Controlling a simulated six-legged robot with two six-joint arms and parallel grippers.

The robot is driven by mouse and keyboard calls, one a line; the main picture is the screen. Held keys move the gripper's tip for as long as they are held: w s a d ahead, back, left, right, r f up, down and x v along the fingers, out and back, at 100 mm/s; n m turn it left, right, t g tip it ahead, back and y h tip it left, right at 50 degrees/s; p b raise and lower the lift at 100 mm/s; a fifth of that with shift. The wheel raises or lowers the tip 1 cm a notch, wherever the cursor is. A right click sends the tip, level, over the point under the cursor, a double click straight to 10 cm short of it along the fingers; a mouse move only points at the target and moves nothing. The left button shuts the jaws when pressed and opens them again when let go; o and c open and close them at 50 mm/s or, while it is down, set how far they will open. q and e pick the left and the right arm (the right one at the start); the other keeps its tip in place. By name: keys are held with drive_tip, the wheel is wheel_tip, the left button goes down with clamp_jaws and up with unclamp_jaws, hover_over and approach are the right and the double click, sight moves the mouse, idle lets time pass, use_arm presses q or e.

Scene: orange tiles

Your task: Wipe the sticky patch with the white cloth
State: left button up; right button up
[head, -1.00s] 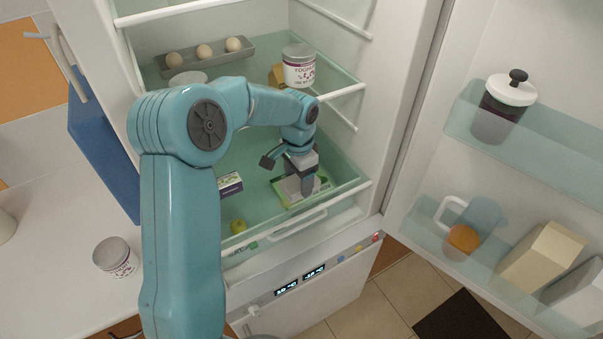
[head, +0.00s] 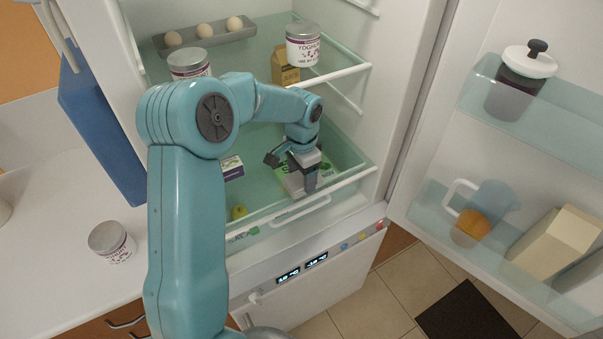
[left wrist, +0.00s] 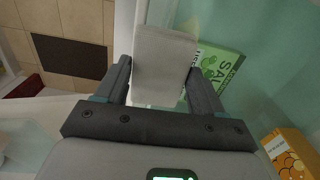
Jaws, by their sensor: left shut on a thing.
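My left gripper (head: 309,182) is low inside the open fridge, over the lower glass shelf (head: 262,190). In the left wrist view its two fingers (left wrist: 160,88) are shut on the white cloth (left wrist: 163,58), which looks like a folded pale pad. In the head view the cloth (head: 292,184) shows partly beside and below the fingers. A green salad pack (left wrist: 220,66) lies on the shelf right beside the cloth; it also shows behind the gripper in the head view (head: 322,174). I cannot make out the sticky patch. My right gripper is not in view.
A yoghurt jar (head: 303,46) and a carton (head: 285,68) are near the arm, with another jar (head: 189,64) and eggs (head: 204,30) on the upper shelf. The open door (head: 420,150) is right.

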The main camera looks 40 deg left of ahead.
use_arm(q)
drive_tip(key=shift+f+b, duration=0.8)
drive_tip(key=shift+f, duration=0.25)
